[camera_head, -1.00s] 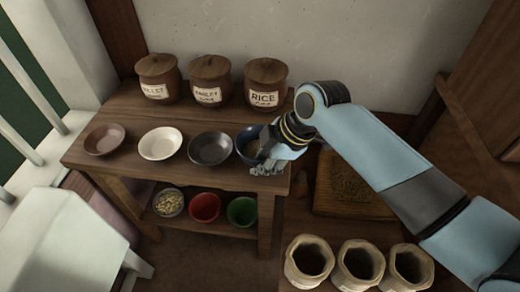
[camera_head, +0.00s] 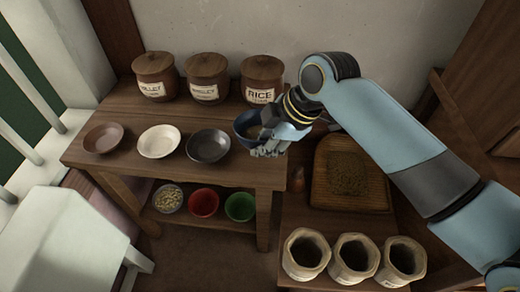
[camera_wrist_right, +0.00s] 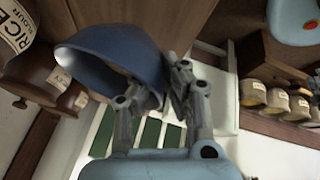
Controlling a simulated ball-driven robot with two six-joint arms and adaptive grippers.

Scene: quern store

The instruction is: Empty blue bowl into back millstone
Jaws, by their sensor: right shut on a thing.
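The blue bowl (camera_head: 247,122) is in my right gripper (camera_head: 268,148) at the right end of the wooden bench, beside a dark grey bowl. The gripper is shut on its rim. In the right wrist view the blue bowl (camera_wrist_right: 115,52) is seen from the side, with its rim between the fingers (camera_wrist_right: 158,92) and a pale patch inside. The bowl appears lifted off the bench top. What it holds is mostly hidden by the gripper in the head view. No millstone can be made out in either view. My left gripper is not in view.
Brown (camera_head: 104,138), cream (camera_head: 160,141) and dark grey (camera_head: 208,146) bowls stand on the bench (camera_head: 120,165). Lidded jars, one labelled RICE (camera_head: 262,80), line its back. A wooden tray (camera_head: 322,185) with dark grain and three open sacks (camera_head: 354,258) are at right.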

